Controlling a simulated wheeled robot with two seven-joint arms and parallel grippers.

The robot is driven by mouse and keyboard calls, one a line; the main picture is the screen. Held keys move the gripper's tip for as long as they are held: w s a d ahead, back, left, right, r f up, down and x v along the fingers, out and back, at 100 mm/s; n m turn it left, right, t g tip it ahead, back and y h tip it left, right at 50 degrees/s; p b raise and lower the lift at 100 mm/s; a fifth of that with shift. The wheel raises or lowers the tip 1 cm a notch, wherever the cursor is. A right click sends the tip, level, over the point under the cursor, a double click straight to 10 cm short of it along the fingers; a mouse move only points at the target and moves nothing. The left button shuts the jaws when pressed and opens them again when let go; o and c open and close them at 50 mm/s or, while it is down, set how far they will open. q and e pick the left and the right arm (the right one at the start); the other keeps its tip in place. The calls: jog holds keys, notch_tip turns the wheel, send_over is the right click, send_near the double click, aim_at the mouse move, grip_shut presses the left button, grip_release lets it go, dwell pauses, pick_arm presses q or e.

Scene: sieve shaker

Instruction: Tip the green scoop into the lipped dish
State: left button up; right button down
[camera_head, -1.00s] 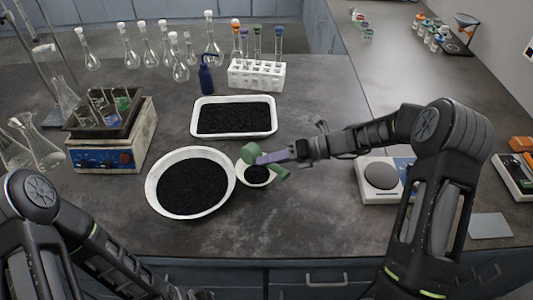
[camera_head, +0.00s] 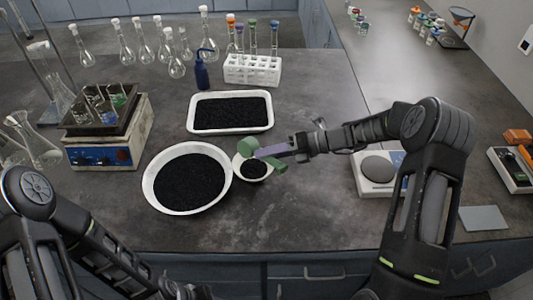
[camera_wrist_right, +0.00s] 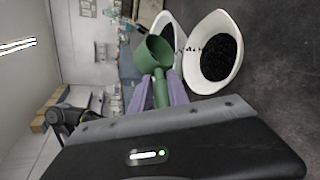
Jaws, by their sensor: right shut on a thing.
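The green scoop (camera_head: 249,151) is held over the small white lipped dish (camera_head: 241,174), which has black granules in it. My right gripper (camera_head: 268,151) is shut on the scoop's handle with its purple fingers. In the right wrist view the gripper (camera_wrist_right: 161,92) grips the handle, and the scoop's cup (camera_wrist_right: 146,55) is tipped on its side toward the dish (camera_wrist_right: 196,77). Black specks show between the cup and the dish's granules. The inside of the cup is mostly hidden. My left arm is at the lower left; its gripper (camera_head: 183,292) is barely in view at the bottom edge.
A large white bowl (camera_head: 149,193) of black granules stands just left of the dish. A white tray (camera_head: 231,131) of granules lies behind. A balance (camera_head: 376,171) stands to the right, a sieve shaker (camera_head: 102,155) to the left. The bench in front is clear.

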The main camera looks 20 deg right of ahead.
dwell(0.5)
jog(key=shift+s+a+r+n+t+h+p, duration=0.1)
jog(key=shift+a+r+n+t+h+p, duration=0.25)
jog(key=shift+p, duration=0.5)
jog(key=shift+s+r+n+h, duration=0.2)
jog(key=shift+n+h, duration=0.25)
jog(key=shift+h, duration=0.2)
jog(key=shift+s+a+f+h, duration=0.1)
jog(key=shift+a+f+h, duration=0.1)
jog(key=shift+h, duration=0.2)
jog(key=shift+d, duration=0.1)
jog(key=shift+n, duration=0.3)
